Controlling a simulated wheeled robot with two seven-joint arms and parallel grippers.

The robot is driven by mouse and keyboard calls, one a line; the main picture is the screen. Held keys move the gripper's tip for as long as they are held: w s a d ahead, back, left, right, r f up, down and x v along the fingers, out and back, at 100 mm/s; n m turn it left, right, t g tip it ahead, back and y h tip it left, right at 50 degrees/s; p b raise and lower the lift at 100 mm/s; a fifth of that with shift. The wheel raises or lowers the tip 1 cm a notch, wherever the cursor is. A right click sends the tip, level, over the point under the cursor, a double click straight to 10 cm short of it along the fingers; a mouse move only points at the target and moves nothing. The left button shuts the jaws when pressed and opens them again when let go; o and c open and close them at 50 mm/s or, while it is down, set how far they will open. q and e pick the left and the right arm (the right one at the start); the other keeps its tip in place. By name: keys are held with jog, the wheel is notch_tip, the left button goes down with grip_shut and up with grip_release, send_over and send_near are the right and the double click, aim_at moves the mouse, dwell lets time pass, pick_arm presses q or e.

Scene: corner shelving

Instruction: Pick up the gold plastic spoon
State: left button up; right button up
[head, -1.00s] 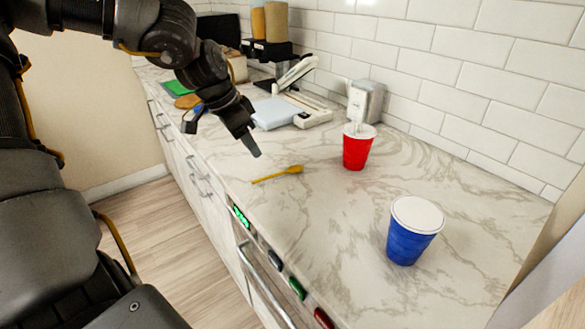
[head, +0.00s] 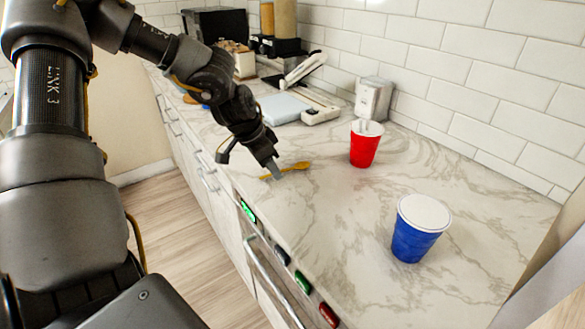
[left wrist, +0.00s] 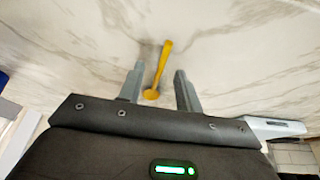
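The gold plastic spoon (head: 298,167) lies on the marble counter, left of the red cup, with part of it hidden behind my left gripper (head: 250,164). In the left wrist view, the spoon (left wrist: 161,66) runs lengthwise between the two grey fingers of the left gripper (left wrist: 158,69). The fingers are apart, with a gap on each side of the spoon, so the gripper is open and empty. I cannot tell exactly how high the fingertips are above the counter. My right gripper is not in view.
A red cup (head: 364,147) stands right of the spoon, and a blue cup (head: 414,238) stands nearer the front. A metal dispenser (head: 373,98) and a white device (head: 320,112) stand by the tiled wall. The counter (head: 340,210) between spoon and blue cup is clear.

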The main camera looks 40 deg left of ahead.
pick_arm(q)
jog(key=shift+f, duration=0.3)
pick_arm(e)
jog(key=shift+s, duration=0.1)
pick_arm(q)
jog(key=shift+c, duration=0.2)
grip_shut()
jog(key=shift+r, duration=0.1)
notch_tip(320, 180, up, 10)
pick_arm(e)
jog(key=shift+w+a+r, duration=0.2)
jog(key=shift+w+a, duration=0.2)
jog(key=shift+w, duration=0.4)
